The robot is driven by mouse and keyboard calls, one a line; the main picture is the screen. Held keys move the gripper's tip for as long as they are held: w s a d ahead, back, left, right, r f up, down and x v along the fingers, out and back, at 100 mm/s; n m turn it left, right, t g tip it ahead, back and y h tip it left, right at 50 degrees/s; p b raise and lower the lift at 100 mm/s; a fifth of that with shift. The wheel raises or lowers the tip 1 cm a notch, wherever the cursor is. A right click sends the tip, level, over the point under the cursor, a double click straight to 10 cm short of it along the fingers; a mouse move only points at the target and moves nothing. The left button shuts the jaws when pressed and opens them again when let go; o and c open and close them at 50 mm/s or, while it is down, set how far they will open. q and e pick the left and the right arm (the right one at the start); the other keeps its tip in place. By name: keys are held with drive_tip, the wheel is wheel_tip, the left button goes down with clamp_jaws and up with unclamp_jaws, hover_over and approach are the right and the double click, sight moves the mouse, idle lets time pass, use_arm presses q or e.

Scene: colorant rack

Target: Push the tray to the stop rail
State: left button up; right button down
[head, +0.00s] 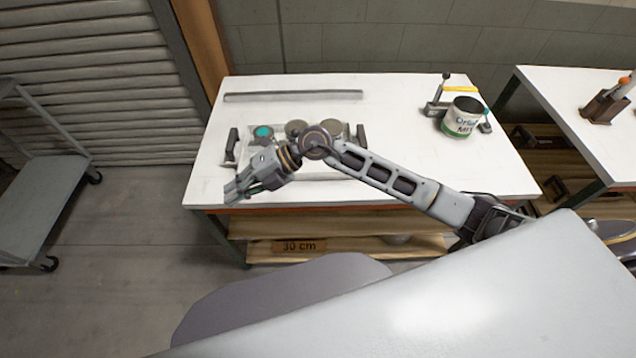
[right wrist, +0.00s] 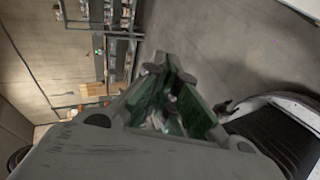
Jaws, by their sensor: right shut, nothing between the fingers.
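The tray (head: 347,131) lies on the white table, a grey flat shape between two dark upright handles, one at its left (head: 231,146) and one at its right. It carries a few round tins, one with a teal top (head: 263,133). My right arm hides much of its front. The stop rail (head: 293,96) is a long grey bar behind the tray, with a strip of bare table between them. My right gripper (head: 236,190) is shut and empty near the table's front left corner, in front of the tray. It also shows in the right wrist view (right wrist: 170,72). My left gripper is not in view.
A labelled can (head: 462,118) and a small dark stand with a lever (head: 440,100) are at the table's right. A second table (head: 590,130) with a dark holder stands further right. A grey cart (head: 45,190) is at the left. The table between tray and can is clear.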

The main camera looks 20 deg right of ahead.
drive_tip(key=d+f+h, duration=0.4)
drive_tip(key=d+f, duration=0.1)
drive_tip(key=h, duration=0.9)
approach(318, 188)
drive_tip(key=s+r, duration=0.3)
drive_tip(key=s, duration=0.1)
drive_tip(key=shift+s+a+m, duration=0.1)
drive_tip(key=shift+a+m, duration=0.2)
drive_tip(key=shift+f, duration=0.1)
wheel_tip(318, 188, down, 9)
drive_tip(key=shift+f+p, duration=0.1)
drive_tip(key=shift+p, duration=0.65)
drive_tip(key=shift+f, duration=0.3)
drive_tip(key=shift+w+d+p, duration=0.15)
drive_tip(key=shift+w+p, duration=0.1)
drive_tip(key=shift+w, duration=0.75)
drive_tip(key=shift+w+d+p, duration=0.15)
drive_tip(key=shift+w+p, duration=0.05)
drive_tip(key=shift+w, duration=0.75)
drive_tip(key=shift+w, duration=0.1)
